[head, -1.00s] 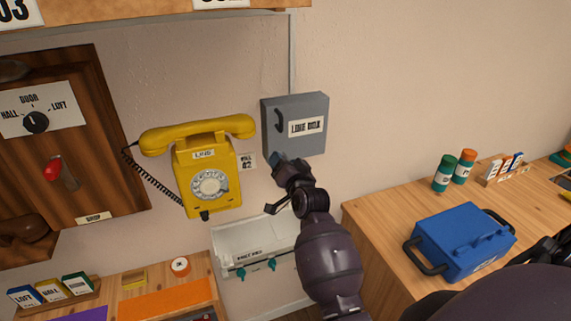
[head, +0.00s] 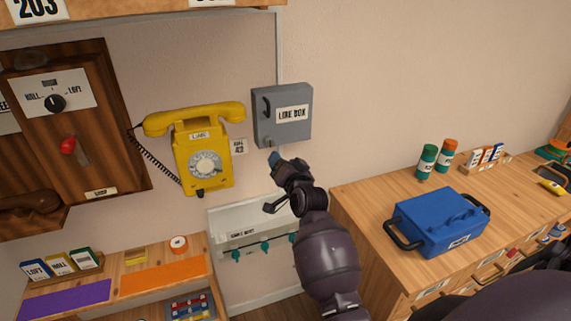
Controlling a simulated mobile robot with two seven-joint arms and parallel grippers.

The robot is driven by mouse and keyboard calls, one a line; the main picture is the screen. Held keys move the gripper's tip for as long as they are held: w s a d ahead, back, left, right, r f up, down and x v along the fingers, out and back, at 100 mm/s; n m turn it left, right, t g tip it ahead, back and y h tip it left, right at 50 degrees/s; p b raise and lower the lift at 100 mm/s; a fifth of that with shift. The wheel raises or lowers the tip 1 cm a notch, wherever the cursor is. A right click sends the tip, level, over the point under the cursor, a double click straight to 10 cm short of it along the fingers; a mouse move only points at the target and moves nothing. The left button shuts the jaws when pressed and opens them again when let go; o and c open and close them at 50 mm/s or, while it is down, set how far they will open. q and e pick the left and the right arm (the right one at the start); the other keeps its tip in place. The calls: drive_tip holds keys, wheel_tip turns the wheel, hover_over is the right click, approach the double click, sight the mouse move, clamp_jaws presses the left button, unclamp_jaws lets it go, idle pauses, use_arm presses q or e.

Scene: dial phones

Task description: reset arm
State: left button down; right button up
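My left arm comes up from the bottom middle of the head view. Its gripper (head: 271,183) is in front of the wall, just below the grey line box (head: 282,116) and to the right of the yellow phone (head: 203,150). Its fingers are spread apart with nothing seen between them. The phone's handset rests on top. The line box door is closed. A dark purple part of my body fills the bottom right corner; my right gripper does not show.
A blue case (head: 437,222) with black handles stands on the right wooden counter (head: 375,195), near green and orange canisters. A white rack (head: 255,232) with teal hooks is below the gripper. A left desk holds an orange mat (head: 162,278) and small boxes. A wooden panel (head: 85,130) has a red lever.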

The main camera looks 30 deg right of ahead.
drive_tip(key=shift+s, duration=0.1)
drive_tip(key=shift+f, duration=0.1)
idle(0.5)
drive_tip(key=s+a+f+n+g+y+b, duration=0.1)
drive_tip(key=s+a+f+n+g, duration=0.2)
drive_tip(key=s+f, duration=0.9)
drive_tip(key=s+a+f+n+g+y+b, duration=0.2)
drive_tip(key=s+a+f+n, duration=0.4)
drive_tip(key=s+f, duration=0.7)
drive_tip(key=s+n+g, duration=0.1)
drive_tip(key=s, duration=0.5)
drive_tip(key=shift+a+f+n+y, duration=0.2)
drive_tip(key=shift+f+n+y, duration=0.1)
